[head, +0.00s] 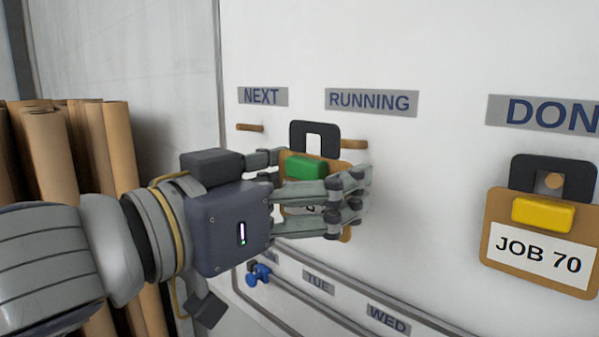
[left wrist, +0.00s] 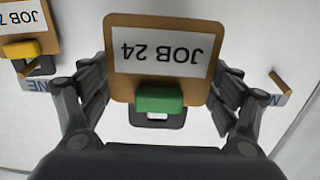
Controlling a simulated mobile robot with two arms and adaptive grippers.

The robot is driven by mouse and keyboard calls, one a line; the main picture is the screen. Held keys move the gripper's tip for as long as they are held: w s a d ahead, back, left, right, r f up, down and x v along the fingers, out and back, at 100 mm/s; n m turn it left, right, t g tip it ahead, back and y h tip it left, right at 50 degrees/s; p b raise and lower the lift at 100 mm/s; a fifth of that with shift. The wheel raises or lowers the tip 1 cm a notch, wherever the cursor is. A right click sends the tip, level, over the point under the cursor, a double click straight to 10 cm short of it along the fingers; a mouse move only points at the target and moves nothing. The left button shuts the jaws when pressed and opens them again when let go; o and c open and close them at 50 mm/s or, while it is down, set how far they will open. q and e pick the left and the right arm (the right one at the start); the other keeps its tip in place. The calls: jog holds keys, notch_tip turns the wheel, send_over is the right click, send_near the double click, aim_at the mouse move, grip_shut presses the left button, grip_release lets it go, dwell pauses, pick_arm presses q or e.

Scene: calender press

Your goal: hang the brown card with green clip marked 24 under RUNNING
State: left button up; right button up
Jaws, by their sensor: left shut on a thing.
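The brown card (left wrist: 119,83) reads JOB 24 upside down in the left wrist view, with a green clip (head: 306,167) and a dark hanger loop (head: 315,129). My left gripper (head: 345,200) is shut on this card and hides much of it in the head view. The card is in front of the white board. The RUNNING label (head: 371,102) is above and to the right of the loop. Its wooden peg (head: 354,144) shows just right of the loop; no peg shows through the loop's opening. My right gripper is not in view.
A bare peg (head: 250,128) is under the NEXT label (head: 262,96). A JOB 70 card (head: 541,241) with a yellow clip hangs on a peg at right. Day labels and a blue knob-like part (head: 258,274) are below. Brown rolls (head: 109,150) stand at left.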

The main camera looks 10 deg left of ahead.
pick_arm(q)
jog(key=shift+w+d, duration=0.4)
jog(key=shift+w, duration=0.05)
jog(key=f+b+x, duration=0.1)
jog(key=x, duration=0.5)
jog(key=shift+w+f+b, duration=0.15)
jog(key=shift+w+b, duration=0.05)
jog(key=shift+b, duration=0.1)
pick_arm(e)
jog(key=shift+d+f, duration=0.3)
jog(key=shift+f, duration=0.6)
pick_arm(q)
jog(key=shift+d, duration=0.15)
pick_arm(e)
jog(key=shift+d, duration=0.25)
pick_arm(q)
jog(key=o, duration=0.9)
jog(key=shift+c, duration=0.2)
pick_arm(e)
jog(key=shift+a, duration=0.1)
